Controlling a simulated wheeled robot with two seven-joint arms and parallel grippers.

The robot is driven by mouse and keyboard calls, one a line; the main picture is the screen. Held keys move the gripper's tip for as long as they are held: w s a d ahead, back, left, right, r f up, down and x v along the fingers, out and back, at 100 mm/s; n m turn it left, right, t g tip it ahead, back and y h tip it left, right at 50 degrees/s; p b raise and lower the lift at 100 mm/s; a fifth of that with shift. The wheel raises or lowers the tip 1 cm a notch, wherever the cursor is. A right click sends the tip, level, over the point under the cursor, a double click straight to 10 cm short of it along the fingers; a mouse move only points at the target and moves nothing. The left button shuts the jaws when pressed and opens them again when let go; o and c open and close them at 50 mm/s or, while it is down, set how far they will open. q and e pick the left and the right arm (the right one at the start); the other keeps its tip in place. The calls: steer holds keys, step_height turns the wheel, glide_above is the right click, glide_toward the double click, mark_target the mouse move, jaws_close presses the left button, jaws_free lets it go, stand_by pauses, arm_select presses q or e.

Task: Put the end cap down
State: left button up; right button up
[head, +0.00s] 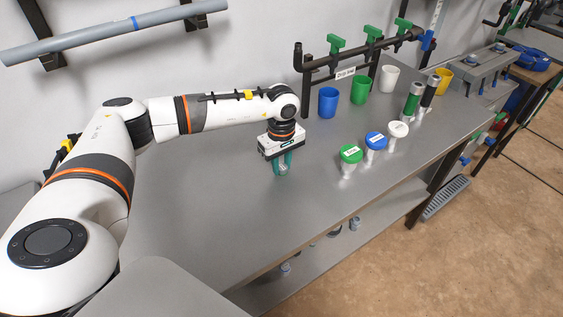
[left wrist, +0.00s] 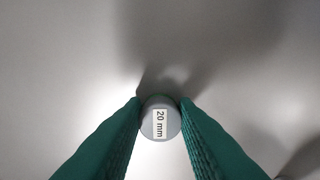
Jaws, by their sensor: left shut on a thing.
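The end cap (left wrist: 160,118) is a small grey round piece with a white label reading "20 mm", seen from above in the left wrist view. My left gripper (left wrist: 160,112) has its two green fingers shut on the cap's sides. In the head view my left gripper (head: 283,168) points down at the grey table (head: 225,215), near its middle. The cap is mostly hidden by the fingers there. A shadow lies close to the cap; I cannot tell whether the cap touches the table. My right gripper is not in view.
Jars with a green lid (head: 351,154), a blue lid (head: 375,141) and a white lid (head: 398,130) stand right of the gripper. Behind are blue (head: 328,102), green (head: 360,90) and white (head: 389,79) cups below a dark manifold with green valves (head: 337,44). The table left of the gripper is clear.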

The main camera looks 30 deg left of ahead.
mark_target(282, 166)
arm_select(q)
steer(key=shift+f, duration=0.2)
steer(key=o, duration=1)
steer(key=shift+r, duration=0.1)
steer(key=shift+r, duration=0.5)
step_height(282, 166, up, 11)
steer(key=b, duration=0.1)
steer(key=shift+r, duration=0.15)
